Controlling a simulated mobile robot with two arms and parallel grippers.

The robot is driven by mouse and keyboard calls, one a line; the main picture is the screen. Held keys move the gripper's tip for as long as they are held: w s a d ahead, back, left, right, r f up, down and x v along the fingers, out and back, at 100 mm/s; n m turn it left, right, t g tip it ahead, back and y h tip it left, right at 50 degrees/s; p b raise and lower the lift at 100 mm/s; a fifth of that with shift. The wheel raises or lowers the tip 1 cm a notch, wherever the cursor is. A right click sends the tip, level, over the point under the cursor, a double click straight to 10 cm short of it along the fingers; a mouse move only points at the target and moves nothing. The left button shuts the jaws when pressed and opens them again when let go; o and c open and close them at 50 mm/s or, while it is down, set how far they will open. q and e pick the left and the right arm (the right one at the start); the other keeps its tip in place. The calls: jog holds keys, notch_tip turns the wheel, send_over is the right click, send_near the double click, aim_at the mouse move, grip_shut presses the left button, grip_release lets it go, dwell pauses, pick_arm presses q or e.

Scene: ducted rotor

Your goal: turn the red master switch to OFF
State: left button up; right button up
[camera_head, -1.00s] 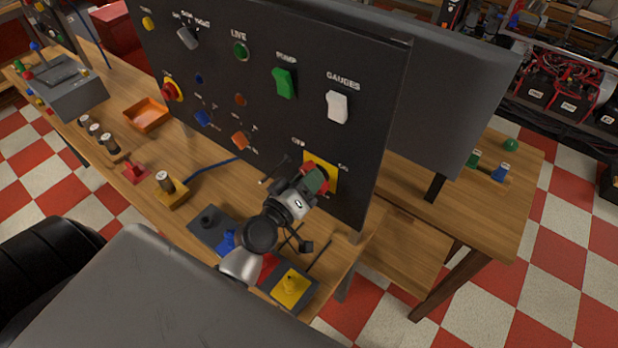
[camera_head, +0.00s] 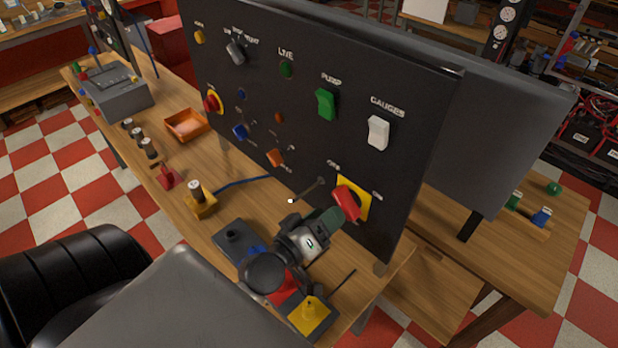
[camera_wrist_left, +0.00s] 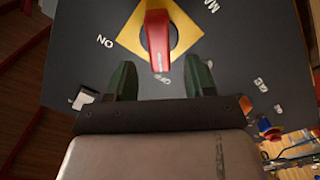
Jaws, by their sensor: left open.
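The red master switch (camera_head: 346,203) sits on a yellow plate (camera_head: 363,194) at the lower right of the black panel. In the left wrist view its red handle (camera_wrist_left: 158,40) stands upright on the yellow diamond (camera_wrist_left: 184,32). My left gripper (camera_head: 325,220) is open and empty, just below and in front of the switch. In the left wrist view its two green fingers (camera_wrist_left: 160,80) lie either side of the handle's lower end, apart from it. My right gripper is not in view.
The panel (camera_head: 300,135) also carries a green pump switch (camera_head: 326,104) and a white gauges switch (camera_head: 378,133). On the bench below are a yellow-topped box (camera_head: 309,317), a yellow block (camera_head: 200,203) and an orange tray (camera_head: 186,126). A grey screen (camera_head: 500,130) stands behind.

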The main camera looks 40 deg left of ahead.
pick_arm(q)
jog(key=s+b, duration=0.2)
jog(key=s, duration=0.4)
jog(key=shift+a, duration=0.45)
jog(key=shift+s, duration=0.1)
